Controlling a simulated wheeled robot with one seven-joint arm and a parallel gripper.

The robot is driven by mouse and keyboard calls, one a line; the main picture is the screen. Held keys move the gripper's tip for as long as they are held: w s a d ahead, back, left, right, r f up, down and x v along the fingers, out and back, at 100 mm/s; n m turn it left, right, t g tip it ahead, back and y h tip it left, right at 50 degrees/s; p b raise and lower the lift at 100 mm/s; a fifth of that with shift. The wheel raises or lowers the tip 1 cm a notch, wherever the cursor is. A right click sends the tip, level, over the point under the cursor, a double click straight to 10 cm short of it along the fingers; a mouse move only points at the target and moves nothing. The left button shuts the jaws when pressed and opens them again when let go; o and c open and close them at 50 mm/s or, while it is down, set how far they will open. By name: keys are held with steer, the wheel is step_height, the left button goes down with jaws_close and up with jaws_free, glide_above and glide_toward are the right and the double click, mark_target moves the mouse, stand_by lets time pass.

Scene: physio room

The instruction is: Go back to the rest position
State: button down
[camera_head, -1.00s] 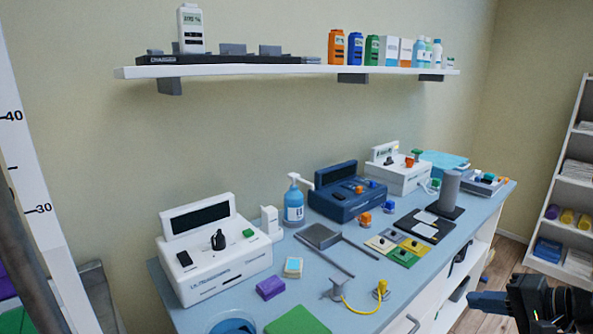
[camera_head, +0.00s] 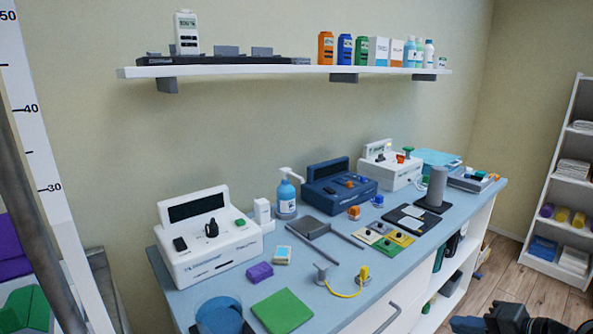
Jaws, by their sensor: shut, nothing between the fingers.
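My gripper (camera_head: 468,325) shows at the bottom right edge of the head view, low in front of the counter and over the floor side. Only its dark end and part of my arm (camera_head: 530,318) are in frame. It is shut and holds nothing, and it is apart from the counter (camera_head: 365,310) and everything on it.
The counter carries a white device (camera_head: 205,245), a blue device (camera_head: 340,187), a pump bottle (camera_head: 286,195), a green pad (camera_head: 283,310) and a yellow cable (camera_head: 362,275). A wall shelf (camera_head: 230,70) hangs above. A white rack (camera_head: 565,190) stands right. Wooden floor (camera_head: 510,275) is clear between.

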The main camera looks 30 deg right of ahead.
steer(key=s+a+f+n+h, duration=0.2)
steer(key=s+a+f, duration=0.2)
steer(key=a, duration=0.4)
steer(key=s+a+f+n+h, duration=0.1)
steer(key=s+a+f+n, duration=0.1)
steer(key=s+a+f, duration=0.45)
steer(key=s+a+r+n+t+y, duration=0.1)
steer(key=s+a+r+n+t, duration=0.2)
steer(key=s+a+r+n, duration=0.8)
step_height(320, 180, up, 4)
steer(key=shift+s+a+r+n+y, duration=0.25)
steer(key=shift+s+a+n+y, duration=0.1)
steer(key=shift+s, duration=0.7)
